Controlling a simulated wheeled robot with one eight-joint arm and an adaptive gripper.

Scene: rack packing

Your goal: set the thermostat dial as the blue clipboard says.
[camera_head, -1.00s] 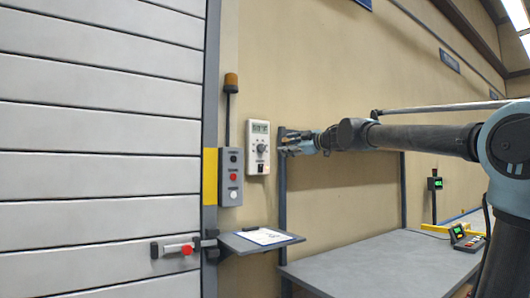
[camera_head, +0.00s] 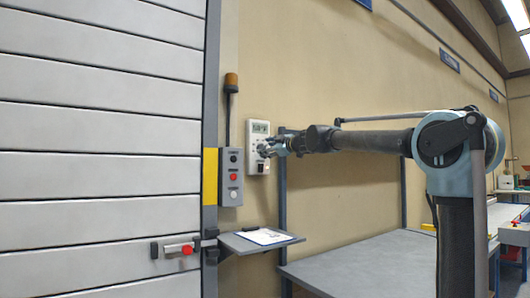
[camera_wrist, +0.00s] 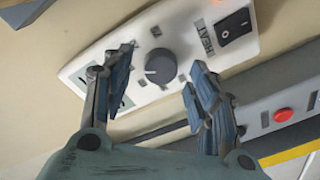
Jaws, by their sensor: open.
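The thermostat (camera_head: 257,128) is a white box on the tan wall, with a small display on top. Its round grey dial (camera_wrist: 160,67) sits between my open fingers in the wrist view, with small marks around it and a pointer line I cannot read clearly. My gripper (camera_head: 268,148) is open in front of the dial; it also shows in the wrist view (camera_wrist: 160,85). I cannot tell whether a finger touches the dial. The clipboard (camera_head: 265,236) has a blue edge and a white sheet, and lies on a small shelf; its writing is too small to read.
A black rocker switch (camera_wrist: 235,26) marked HEAT is beside the dial. A grey button box (camera_head: 231,178) with a red button is left of the thermostat, under an amber beacon (camera_head: 231,83). A bare grey table (camera_head: 370,262) stands below my arm.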

